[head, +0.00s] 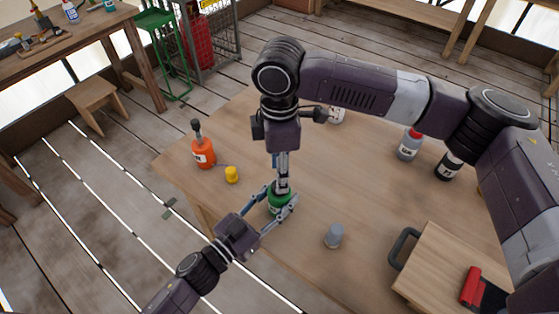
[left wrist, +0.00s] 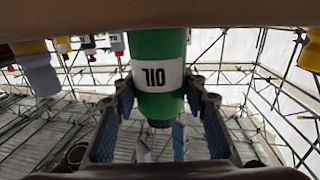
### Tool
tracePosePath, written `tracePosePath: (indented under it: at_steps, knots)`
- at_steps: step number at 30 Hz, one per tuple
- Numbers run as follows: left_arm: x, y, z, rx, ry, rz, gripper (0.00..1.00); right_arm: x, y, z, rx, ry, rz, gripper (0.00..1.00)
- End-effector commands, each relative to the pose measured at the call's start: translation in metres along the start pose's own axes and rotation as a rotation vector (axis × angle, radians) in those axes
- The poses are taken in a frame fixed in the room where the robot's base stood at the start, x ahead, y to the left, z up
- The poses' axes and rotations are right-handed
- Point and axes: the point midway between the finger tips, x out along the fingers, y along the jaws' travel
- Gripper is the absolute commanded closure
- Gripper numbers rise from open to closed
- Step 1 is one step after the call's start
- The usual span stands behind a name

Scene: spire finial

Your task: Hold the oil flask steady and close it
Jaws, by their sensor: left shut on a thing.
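The green oil flask (head: 277,203) stands upright near the front edge of the wooden table. The left wrist view shows its green body (left wrist: 160,50) upside down with an OIL label and a dark part (left wrist: 160,123) at its mouth end; whether that is a cap or the bare neck, I cannot tell. My left gripper (head: 279,203) is shut around the flask, one finger on each side. My right gripper (head: 282,182) points straight down just above the flask's mouth. Its fingertips overlap the flask top, so what is between them is hidden.
An orange bottle (head: 203,152) and a small yellow cap (head: 232,174) are left of the flask. A grey cup-like piece (head: 334,236) is to the right. White (head: 337,116), grey (head: 408,147) and black (head: 447,166) bottles stand farther back.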

Motion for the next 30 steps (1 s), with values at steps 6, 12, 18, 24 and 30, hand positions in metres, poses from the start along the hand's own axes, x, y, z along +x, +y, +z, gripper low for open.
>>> tracePosePath:
  at_steps: [6,12,18,24,30]
  knots:
    - [0.000,0.000,-0.001,0.000,0.001,0.000,1.00,0.032,0.000,0.000,0.002,-0.001,-0.001,0.59]
    - [0.000,0.000,-0.001,0.000,0.001,0.000,1.00,0.045,0.000,0.000,0.002,0.000,0.000,0.59]
    - [0.000,0.000,-0.001,0.000,0.001,0.000,1.00,0.046,0.000,0.000,0.001,0.000,0.000,0.59]
    - [0.000,0.000,0.000,0.000,0.001,0.000,1.00,0.045,0.000,0.000,0.001,0.000,0.000,0.72]
    - [0.000,0.000,-0.001,0.000,0.001,0.000,1.00,0.045,0.000,0.000,0.001,0.000,0.000,0.94]
